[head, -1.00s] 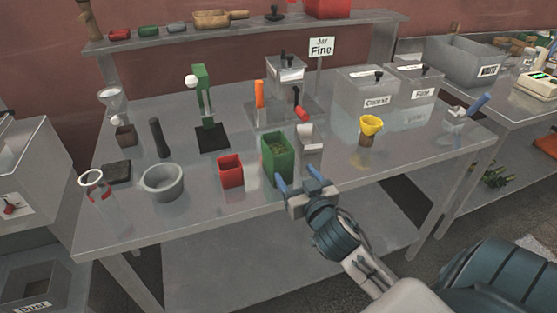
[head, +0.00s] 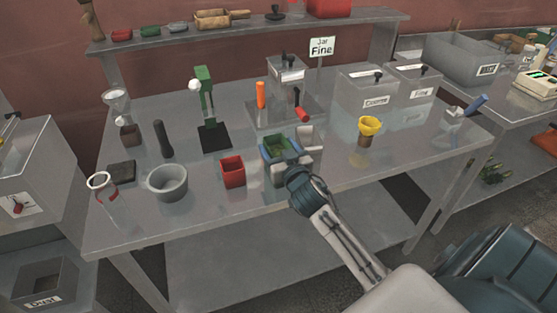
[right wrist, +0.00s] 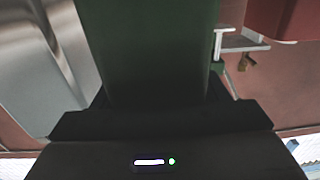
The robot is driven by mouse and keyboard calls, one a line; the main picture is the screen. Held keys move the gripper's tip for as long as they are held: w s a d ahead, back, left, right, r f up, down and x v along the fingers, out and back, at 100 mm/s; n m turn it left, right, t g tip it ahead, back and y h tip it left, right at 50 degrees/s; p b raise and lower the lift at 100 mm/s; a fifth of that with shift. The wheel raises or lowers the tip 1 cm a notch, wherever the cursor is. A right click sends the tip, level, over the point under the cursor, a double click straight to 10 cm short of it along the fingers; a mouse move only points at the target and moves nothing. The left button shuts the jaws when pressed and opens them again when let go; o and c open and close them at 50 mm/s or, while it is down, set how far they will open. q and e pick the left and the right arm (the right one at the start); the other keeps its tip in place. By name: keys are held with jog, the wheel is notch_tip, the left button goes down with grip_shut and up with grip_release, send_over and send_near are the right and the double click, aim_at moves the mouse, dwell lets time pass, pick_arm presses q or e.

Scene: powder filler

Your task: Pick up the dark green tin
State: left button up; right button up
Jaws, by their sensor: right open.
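The dark green tin (head: 281,145) stands upright and open-topped near the front edge of the metal table, with green contents inside. The gripper partly hides the tin's lower part. In the right wrist view the tin's dark green wall (right wrist: 150,45) fills the middle, close in front of the gripper's black body. My left gripper does not show.
A red tin (head: 232,169) stands close on the left, and a grey bowl (head: 167,182) farther left. Lidded bins (head: 367,92) are behind.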

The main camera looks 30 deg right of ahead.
jog(key=c, duration=1.1)
